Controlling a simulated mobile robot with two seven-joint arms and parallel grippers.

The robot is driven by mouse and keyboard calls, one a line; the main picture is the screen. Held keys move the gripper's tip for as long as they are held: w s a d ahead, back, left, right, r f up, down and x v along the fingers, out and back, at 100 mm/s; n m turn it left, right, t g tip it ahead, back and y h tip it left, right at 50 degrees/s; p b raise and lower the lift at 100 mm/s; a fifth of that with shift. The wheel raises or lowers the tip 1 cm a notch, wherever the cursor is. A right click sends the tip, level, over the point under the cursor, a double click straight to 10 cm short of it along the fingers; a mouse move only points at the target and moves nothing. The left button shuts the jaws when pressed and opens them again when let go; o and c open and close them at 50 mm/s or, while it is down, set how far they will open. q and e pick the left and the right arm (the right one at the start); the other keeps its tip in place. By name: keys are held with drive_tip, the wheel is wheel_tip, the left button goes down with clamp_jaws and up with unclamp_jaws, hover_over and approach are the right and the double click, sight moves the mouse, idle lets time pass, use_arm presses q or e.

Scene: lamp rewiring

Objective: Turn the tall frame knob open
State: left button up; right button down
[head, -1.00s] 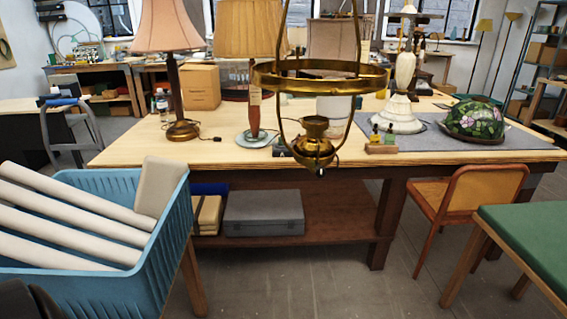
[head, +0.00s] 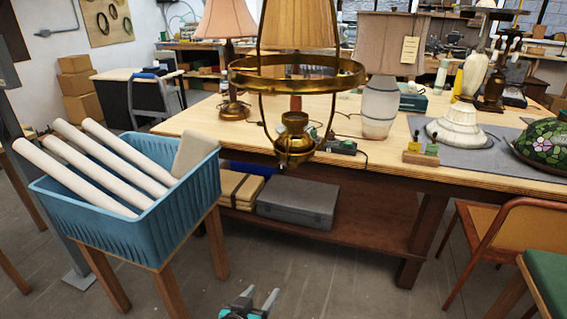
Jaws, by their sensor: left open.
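A tall brass lamp frame (head: 357,80) hangs in the foreground. It has a wide ring and thin side rods that run down to a brass burner and cup (head: 294,143). A knob on it is too small to make out clearly; small dark parts show low on the cup. My left gripper (head: 254,302) is at the bottom edge of the head view, well below the frame and apart from it. Its fingers are spread with nothing between them. My right gripper is not in view.
A wooden workbench (head: 400,158) with several lamps stands behind the frame. A blue crate (head: 120,222) of pale rolls stands on legs at left. An orange chair (head: 508,236) and green-topped stool (head: 550,285) are at right. Floor around my left gripper looks clear.

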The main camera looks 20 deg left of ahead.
use_arm(q)
wheel_tip(320, 180, up, 13)
drive_tip(key=w+n+t, duration=0.1)
drive_tip(key=w+t, duration=0.1)
drive_tip(key=t, duration=0.3)
approach(281, 168)
drive_tip(key=shift+n, duration=0.4)
drive_tip(key=w, duration=1.1)
drive_tip(key=shift+d+f, duration=0.1)
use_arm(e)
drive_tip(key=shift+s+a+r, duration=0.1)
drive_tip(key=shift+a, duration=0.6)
use_arm(q)
drive_tip(key=shift+c, duration=0.4)
clamp_jaws()
